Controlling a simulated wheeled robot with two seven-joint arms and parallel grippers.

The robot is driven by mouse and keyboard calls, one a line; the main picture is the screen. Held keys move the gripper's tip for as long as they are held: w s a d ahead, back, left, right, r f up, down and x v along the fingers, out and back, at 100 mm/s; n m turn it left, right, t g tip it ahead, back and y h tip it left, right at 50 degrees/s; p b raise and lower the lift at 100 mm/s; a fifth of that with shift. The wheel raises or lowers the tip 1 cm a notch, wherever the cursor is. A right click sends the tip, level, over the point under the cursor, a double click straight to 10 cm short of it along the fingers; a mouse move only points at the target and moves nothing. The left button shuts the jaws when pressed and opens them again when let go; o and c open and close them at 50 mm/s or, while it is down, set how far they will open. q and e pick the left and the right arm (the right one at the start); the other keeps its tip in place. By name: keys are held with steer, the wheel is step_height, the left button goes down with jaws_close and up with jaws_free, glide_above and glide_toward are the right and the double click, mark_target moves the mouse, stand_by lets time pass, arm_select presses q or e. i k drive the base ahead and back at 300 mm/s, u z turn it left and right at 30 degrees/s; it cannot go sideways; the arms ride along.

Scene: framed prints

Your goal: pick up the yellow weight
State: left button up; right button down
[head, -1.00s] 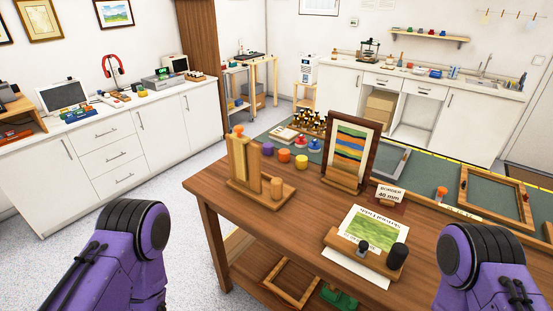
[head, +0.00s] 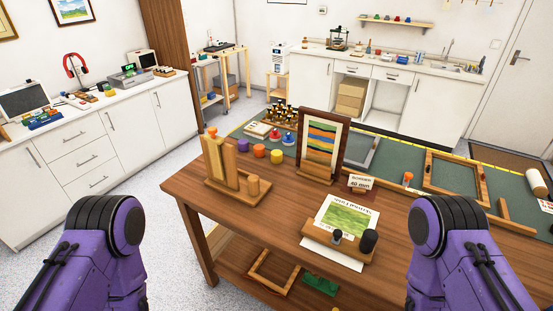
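The yellow weight (head: 277,156) is a short yellow cylinder. It stands upright on the wooden table, left of the framed striped print (head: 321,140). An orange weight (head: 258,150) and a purple weight (head: 243,145) stand in a row to its left, and it is the nearest of the three. A wooden stand with upright boards (head: 217,158) is left of and nearer than the row. My two purple arms show only as links at the lower left and lower right. Both grippers are outside the view.
A wooden block with two dark knobs (head: 323,247) lies over a landscape print (head: 350,220) near the table's front. A small border sign (head: 361,183) stands right of the striped print. A green mat (head: 391,169) with empty frames lies behind. Bare tabletop (head: 270,213) is in front of the weights.

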mark_target(275, 154)
steer(key=u, duration=2)
steer(key=i, duration=2.1)
steer(key=z, duration=3.4)
